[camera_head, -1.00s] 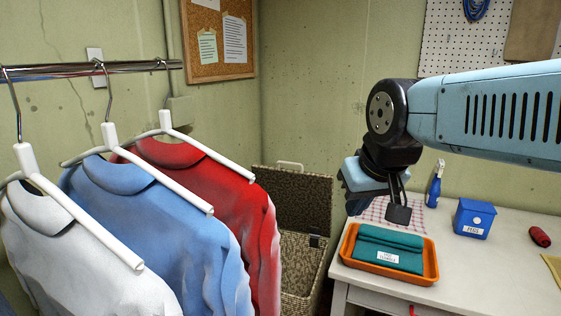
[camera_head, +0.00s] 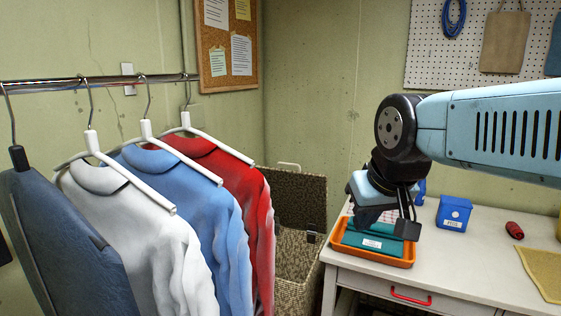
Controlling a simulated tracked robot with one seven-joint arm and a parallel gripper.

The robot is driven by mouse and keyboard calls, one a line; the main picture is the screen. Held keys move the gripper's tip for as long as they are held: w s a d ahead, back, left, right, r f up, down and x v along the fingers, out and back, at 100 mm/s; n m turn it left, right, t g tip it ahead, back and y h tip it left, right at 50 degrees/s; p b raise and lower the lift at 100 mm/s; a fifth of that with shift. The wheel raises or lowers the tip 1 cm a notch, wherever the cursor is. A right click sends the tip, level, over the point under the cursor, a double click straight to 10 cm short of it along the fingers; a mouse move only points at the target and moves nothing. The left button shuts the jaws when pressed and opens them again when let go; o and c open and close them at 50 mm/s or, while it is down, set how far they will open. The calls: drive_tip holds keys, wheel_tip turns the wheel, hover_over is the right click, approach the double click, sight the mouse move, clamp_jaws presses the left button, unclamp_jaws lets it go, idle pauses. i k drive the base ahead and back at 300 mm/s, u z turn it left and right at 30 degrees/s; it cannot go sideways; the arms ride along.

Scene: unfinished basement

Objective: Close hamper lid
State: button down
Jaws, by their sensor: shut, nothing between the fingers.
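The hamper (camera_head: 292,287) is a woven beige basket in the back corner, between the hanging clothes and the white table. Its dark woven lid (camera_head: 300,201) stands up, open, against the back wall, with a light handle (camera_head: 289,166) on its top edge. The red shirt hides the hamper's left part. My gripper (camera_head: 407,229) points down over the orange tray on the table, right of the hamper and apart from it. It is shut and holds nothing.
Several garments hang from a metal rail (camera_head: 60,83) at left, near the hamper. The white table (camera_head: 470,266) carries an orange tray (camera_head: 372,254) with folded teal cloth, a blue box (camera_head: 454,213), a red object (camera_head: 514,230) and a yellow cloth (camera_head: 545,270).

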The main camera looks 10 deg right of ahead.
sight(299, 198)
drive_tip(key=z, duration=0.15)
drive_tip(key=i, duration=0.9)
drive_tip(key=u, duration=0.1)
